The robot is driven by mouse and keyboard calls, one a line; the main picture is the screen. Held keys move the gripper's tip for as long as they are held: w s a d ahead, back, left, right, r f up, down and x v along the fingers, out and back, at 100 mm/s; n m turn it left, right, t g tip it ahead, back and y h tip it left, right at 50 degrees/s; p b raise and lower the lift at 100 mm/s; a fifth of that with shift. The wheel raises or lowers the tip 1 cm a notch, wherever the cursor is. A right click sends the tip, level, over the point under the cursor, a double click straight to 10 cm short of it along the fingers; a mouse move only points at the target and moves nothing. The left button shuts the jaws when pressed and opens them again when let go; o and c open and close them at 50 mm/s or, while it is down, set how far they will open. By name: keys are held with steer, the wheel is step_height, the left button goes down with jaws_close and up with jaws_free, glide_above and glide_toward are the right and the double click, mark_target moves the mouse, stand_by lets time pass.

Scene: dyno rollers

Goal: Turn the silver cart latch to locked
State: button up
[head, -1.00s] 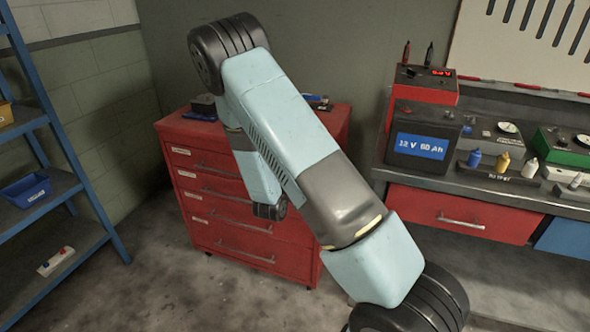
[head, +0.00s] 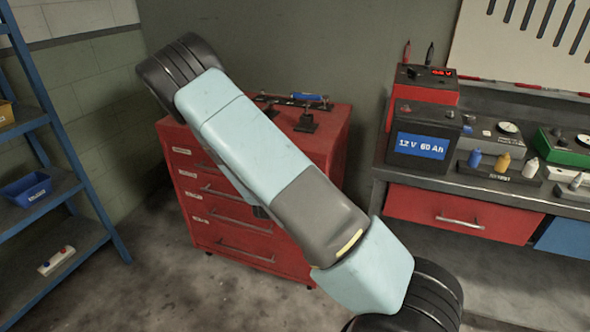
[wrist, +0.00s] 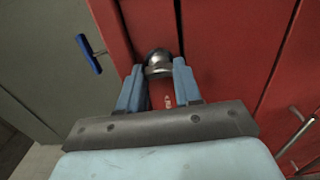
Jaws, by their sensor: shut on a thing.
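The silver latch (wrist: 158,62) shows in the wrist view as a rounded metal knob on the red face of the cart (wrist: 222,50). My gripper (wrist: 158,72) has its two blue fingers on either side of the knob and is shut on it. A small pale mark sits on the red face just below the knob. I cannot tell from this view which way the latch is turned. In the head view the red drawer cart (head: 325,150) stands against the wall. My arm crosses in front of it and hides the latch and most of my gripper.
A blue-handled item (head: 308,97) and dark stands (head: 306,121) are on the cart top. A workbench with a battery (head: 422,142) stands at right. A blue shelf rack (head: 62,140) stands at left. Floor between rack and cart is clear.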

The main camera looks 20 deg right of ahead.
steer(key=shift+a+f, duration=0.15)
steer(key=shift+a, duration=0.1)
steer(key=o, duration=1.1)
steer(key=shift+d, duration=0.15)
steer(key=shift+c, duration=0.2)
steer(key=v, duration=1.3)
steer(key=shift+s+a, duration=0.25)
steer(key=shift+s, duration=0.05)
steer(key=shift+w, duration=0.1)
